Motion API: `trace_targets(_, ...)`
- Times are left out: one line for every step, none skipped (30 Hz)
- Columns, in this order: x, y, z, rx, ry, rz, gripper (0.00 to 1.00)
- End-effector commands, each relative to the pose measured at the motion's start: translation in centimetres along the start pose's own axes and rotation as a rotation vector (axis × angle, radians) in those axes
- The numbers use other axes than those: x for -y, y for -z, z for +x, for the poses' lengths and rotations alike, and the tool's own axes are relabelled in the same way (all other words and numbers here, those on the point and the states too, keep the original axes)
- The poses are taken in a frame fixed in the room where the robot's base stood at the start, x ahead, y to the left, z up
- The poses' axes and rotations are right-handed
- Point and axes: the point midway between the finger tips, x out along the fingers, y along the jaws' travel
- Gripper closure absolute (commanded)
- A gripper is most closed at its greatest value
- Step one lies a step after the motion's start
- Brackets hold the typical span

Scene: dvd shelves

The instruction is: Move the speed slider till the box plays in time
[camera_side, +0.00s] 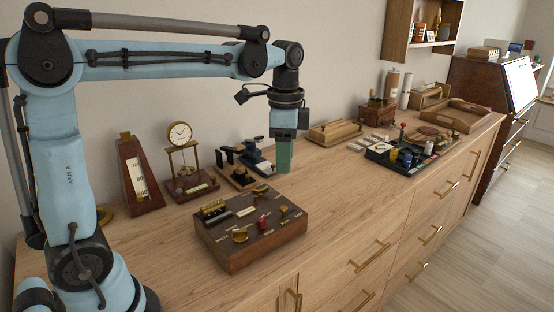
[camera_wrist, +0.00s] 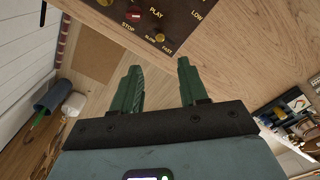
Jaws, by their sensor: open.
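The box (camera_side: 250,245) is a dark wooden case on the counter, with brass knobs, a red switch and pale labels on top. Part of its top (camera_wrist: 178,12) shows at the upper edge of the wrist view. There a brass knob (camera_wrist: 160,37) sits by the SLOW and FAST labels, near a red switch (camera_wrist: 133,15) labelled PLAY and STOP. My gripper (camera_side: 284,168) has green fingers pointing down, above the counter by the box's far right side. In the wrist view my gripper (camera_wrist: 159,68) is open and empty, its fingers apart from the knob.
A metronome (camera_side: 140,175) and a clock on a stand (camera_side: 184,160) stand behind the box at left. Small black devices (camera_side: 245,165) lie behind it. A dark tray with jars (camera_side: 398,155) is farther right. Bare counter lies between box and tray.

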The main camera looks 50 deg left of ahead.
Motion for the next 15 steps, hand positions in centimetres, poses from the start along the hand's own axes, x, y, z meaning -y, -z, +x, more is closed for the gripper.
trace_targets(0.0,0.0,0.3,0.0,-0.001,0.0,0.57)
trace_targets(0.0,0.0,0.6,0.0,0.0,0.0,0.57)
trace_targets(0.0,0.0,1.0,0.0,0.0,0.0,0.57)
trace_targets(0.0,0.0,1.4,0.0,0.0,-0.001,0.57)
trace_targets(0.0,0.0,1.8,0.0,0.0,-0.001,0.57)
trace_targets(0.0,0.0,2.3,-0.001,0.001,-0.001,0.57)
trace_targets(0.0,0.0,2.8,-0.001,0.001,-0.001,0.57)
trace_targets(0.0,0.0,3.3,-0.001,0.001,-0.002,0.57)
trace_targets(0.0,0.0,3.9,-0.001,0.001,-0.002,0.57)
trace_targets(0.0,0.0,4.4,-0.001,0.001,-0.002,0.57)
trace_targets(0.0,0.0,4.8,-0.001,0.001,-0.002,0.57)
trace_targets(0.0,0.0,5.5,-0.001,0.001,-0.002,0.57)
trace_targets(0.0,0.0,6.0,-0.001,0.001,-0.002,0.57)
trace_targets(0.0,0.0,6.4,-0.001,0.001,-0.002,0.57)
trace_targets(0.0,0.0,7.0,-0.001,0.001,-0.002,0.57)
